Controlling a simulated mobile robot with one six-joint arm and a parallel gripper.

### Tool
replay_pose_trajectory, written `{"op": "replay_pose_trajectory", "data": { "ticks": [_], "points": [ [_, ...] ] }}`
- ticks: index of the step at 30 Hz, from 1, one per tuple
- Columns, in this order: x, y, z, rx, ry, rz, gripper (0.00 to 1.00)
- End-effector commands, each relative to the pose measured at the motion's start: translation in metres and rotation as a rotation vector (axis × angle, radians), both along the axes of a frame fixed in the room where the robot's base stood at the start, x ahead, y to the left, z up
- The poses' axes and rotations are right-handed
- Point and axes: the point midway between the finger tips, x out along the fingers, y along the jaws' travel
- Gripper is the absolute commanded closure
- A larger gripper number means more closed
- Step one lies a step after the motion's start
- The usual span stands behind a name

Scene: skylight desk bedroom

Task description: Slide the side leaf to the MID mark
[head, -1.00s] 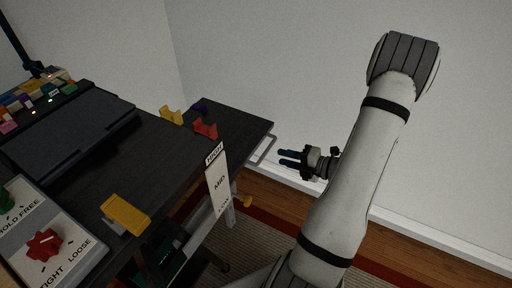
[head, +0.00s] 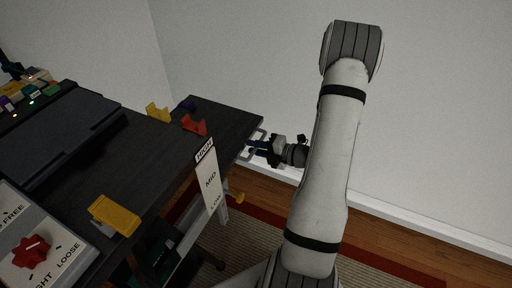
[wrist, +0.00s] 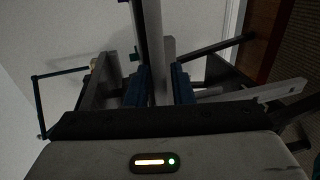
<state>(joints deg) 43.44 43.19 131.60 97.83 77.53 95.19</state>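The side leaf (head: 228,120) is a dark panel at the far right end of the desk, with a light grey loop handle (head: 259,134) on its outer edge. A white scale plate (head: 209,183) on the near side reads HIGH, MID and LOW from top to bottom. My gripper (head: 254,147) is at the handle, pointing left toward the leaf. In the wrist view its two blue fingers (wrist: 161,85) stand apart with grey bars showing between them. I cannot tell whether they touch the handle.
A yellow block (head: 157,113) and a red block (head: 194,125) stand near the leaf. A yellow lever (head: 115,214) and a panel with a red star knob (head: 31,252) are at the near left. The wall is behind.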

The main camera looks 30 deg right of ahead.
Motion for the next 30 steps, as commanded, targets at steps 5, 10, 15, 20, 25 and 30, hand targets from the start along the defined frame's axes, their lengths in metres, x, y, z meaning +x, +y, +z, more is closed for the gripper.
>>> {"op": "replay_pose_trajectory", "data": {
  "ticks": [5,10,15,20,25,30],
  "points": [
    [0.000,0.000,0.000,0.000,0.000,0.001,0.94],
    [0.000,0.001,0.000,0.000,0.000,0.001,1.00],
    [0.000,0.001,0.000,0.000,0.000,0.002,1.00],
    [0.000,0.001,0.000,0.000,0.000,0.002,1.00],
    [0.000,0.001,0.009,0.000,0.000,0.003,1.00],
    [0.000,0.001,0.032,0.000,-0.001,0.003,1.00]
  ]
}}
